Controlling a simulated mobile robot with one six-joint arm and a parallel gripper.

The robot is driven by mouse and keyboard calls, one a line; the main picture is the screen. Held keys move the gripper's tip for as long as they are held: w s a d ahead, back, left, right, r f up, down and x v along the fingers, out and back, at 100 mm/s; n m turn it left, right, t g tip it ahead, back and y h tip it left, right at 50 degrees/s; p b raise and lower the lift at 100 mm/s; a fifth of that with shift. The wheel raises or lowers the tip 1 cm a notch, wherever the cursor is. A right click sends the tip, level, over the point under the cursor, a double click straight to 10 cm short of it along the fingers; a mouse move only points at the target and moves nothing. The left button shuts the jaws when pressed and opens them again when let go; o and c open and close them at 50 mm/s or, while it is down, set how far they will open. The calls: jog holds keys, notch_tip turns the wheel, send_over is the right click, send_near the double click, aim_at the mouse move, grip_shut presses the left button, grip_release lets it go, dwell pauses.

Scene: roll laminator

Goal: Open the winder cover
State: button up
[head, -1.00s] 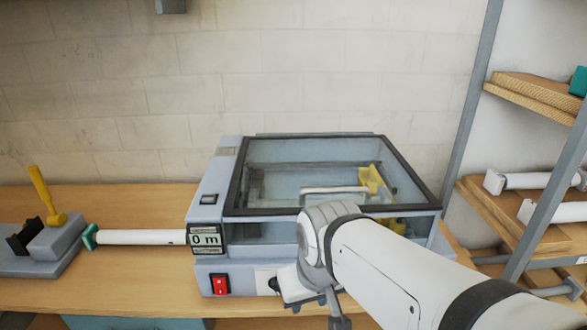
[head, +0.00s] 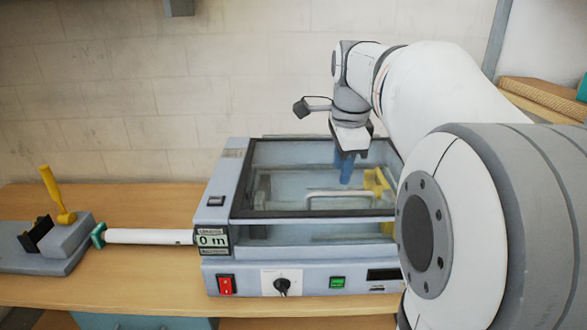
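The winder cover (head: 275,207) is a clear lid with a dark frame on top of the grey laminator (head: 212,217). It lies down over the machine. A pale bar handle (head: 340,193) shows near the cover's front edge. My gripper (head: 345,172) points down above the cover, behind the handle in the picture. Its blue fingertips overlap one another from this side, so their opening does not show. I cannot tell whether they touch the cover. My arm hides the machine's right end.
The front panel has a red switch (head: 226,284), a dark knob (head: 282,286) and a green button (head: 337,282). A white roll (head: 150,236) lies left of the laminator, by a grey device with a yellow lever (head: 55,195). A wooden shelf (head: 545,98) stands at right.

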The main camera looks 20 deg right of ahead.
aim_at(340, 193)
jog(key=shift+m, duration=0.6)
jog(key=f, duration=0.2)
jog(key=w+d+f, duration=0.1)
jog(key=f, duration=0.1)
jog(key=w+f, duration=0.1)
jog(key=f, duration=0.2)
jog(key=shift+w+d+p, duration=0.1)
jog(key=shift+d+p, duration=0.1)
jog(key=shift+p, duration=0.15)
grip_shut()
